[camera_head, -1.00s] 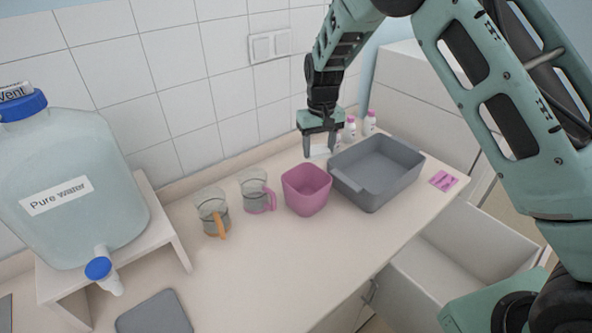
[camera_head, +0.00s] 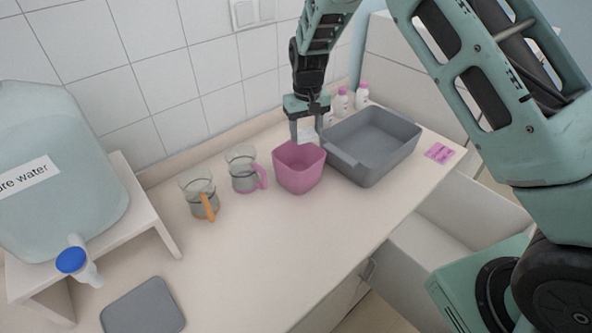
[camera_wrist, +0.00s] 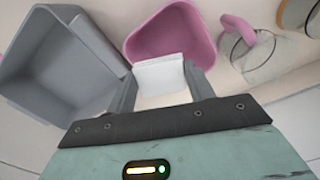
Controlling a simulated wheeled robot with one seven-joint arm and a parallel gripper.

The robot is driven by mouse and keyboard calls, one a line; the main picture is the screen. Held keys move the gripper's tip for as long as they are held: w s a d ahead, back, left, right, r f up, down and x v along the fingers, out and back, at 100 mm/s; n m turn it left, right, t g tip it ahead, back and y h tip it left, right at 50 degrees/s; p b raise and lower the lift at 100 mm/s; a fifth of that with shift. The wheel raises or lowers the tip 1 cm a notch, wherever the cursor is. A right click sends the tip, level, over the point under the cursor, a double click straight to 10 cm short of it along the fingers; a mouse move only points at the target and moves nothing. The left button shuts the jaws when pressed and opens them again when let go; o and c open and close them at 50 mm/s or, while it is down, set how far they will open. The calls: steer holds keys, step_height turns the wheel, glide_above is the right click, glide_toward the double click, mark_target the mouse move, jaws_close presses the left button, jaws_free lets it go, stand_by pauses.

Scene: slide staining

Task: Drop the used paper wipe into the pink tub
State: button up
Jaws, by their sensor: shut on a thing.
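The pink tub (camera_head: 299,172) stands on the counter between the pink-handled beaker and the grey basin. My gripper (camera_head: 307,134) points down just above the tub's back rim in the head view. It is shut on a white paper wipe (camera_wrist: 160,74), which hangs between the fingers. In the wrist view, the wipe's far edge overlaps the near part of the pink tub (camera_wrist: 172,33). The wipe shows small and pale between the fingertips in the head view. Part of the tub's inside is hidden behind the wipe in the wrist view.
A grey basin (camera_head: 349,165) stands right beside the tub. A pink-handled beaker (camera_head: 243,172) and an orange-handled one (camera_head: 198,192) stand to its left. Several white bottles with pink caps (camera_head: 361,95) stand behind the basin. The counter front (camera_head: 245,265) is clear.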

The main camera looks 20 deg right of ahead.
steer(key=o, duration=1)
steer(key=shift+c, duration=0.2)
step_height(320, 180, up, 17)
steer(key=b, duration=0.4)
steer(key=shift+r+b, duration=0.2)
steer(key=shift+b, duration=0.2)
steer(key=s+a+f+n+b, duration=0.15)
steer(key=s+a, duration=0.25)
steer(key=s, duration=0.4)
steer(key=s+a+f+n+y+b, duration=0.1)
steer(key=s+a+f, duration=0.2)
steer(key=s, duration=0.4)
steer(key=s+a+f+n+b, duration=0.15)
steer(key=s+a, duration=0.25)
steer(key=s, duration=0.4)
steer(key=s+d+f+n, duration=0.1)
steer(key=s+f, duration=0.2)
steer(key=s, duration=0.4)
steer(key=s+d+f+n, duration=0.1)
steer(key=s+f+n, duration=0.1)
steer(key=s, duration=0.6)
steer(key=shift+s+f+b, duration=0.2)
steer(key=shift+f+b, duration=0.1)
steer(key=shift+f, duration=0.5)
